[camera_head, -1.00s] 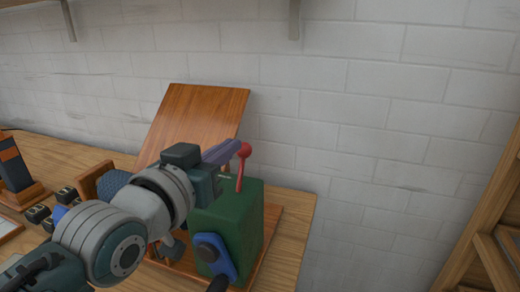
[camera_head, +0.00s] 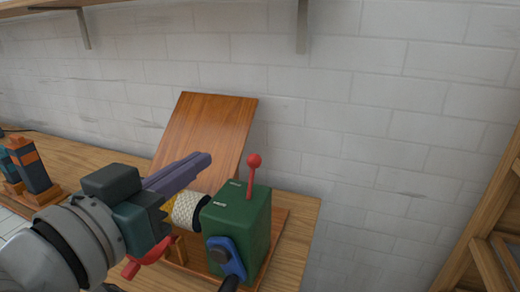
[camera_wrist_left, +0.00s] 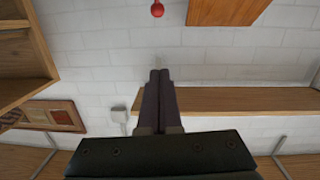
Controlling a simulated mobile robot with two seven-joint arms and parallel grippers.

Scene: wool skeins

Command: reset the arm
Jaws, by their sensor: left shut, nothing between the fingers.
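My left gripper (camera_head: 204,160) comes in from the lower left in the head view. Its purple fingers are pressed together and empty, pointing up and right in front of a tilted wooden board (camera_head: 222,112). The closed fingertips also show in the left wrist view (camera_wrist_left: 160,74). To their right stands a green machine box (camera_head: 238,225) with a red-knobbed lever (camera_head: 253,162) and a blue crank (camera_head: 224,256). A white textured roll (camera_head: 188,213) beside the box is partly hidden by my gripper. My right gripper is not in view.
Dark blocks with orange bands (camera_head: 31,165) stand on wooden bases at the left of the wooden table (camera_head: 75,160). A shelf bracket (camera_head: 302,27) hangs above. Wooden framing (camera_head: 485,225) stands at the right. The space before the brick wall right of the box is clear.

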